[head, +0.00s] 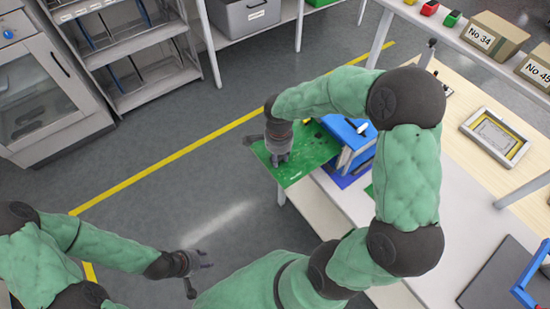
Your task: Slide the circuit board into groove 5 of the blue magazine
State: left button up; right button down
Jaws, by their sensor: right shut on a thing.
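The green circuit board (312,150) is held out flat past the table's left edge, over the floor. My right gripper (281,161) is shut on the circuit board, near its left part. The blue magazine (362,157) stands on the table's near-left corner, just right of the board. The board's right edge meets or overlaps the magazine's open side. I cannot tell whether it is in a groove, or which one. My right arm hides part of the magazine. My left gripper (206,262) is empty over the floor at lower left; its finger opening is unclear.
The white table (420,205) runs along the right. A framed tray (497,137), a dark flat panel (497,274) and a blue handle (530,275) are there. Labelled boxes (495,38) stand on the upper shelf. A grey rack (150,90) stands at back left. Floor is clear.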

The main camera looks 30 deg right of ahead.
aim_at(313, 140)
jog(key=shift+d, duration=0.5)
jog(key=shift+w+d, duration=0.2)
jog(key=shift+d, duration=1.5)
jog(key=shift+d, duration=0.15)
jog(key=shift+w+d, duration=0.15)
jog(key=shift+d, duration=1.4)
jog(key=shift+d, duration=0.1)
jog(key=shift+w+d+b, duration=0.1)
jog(key=shift+d+b, duration=0.2)
jog(key=shift+d, duration=1.3)
jog(key=shift+d, duration=0.15)
jog(key=shift+w+d, duration=0.15)
jog(key=shift+d, duration=1.45)
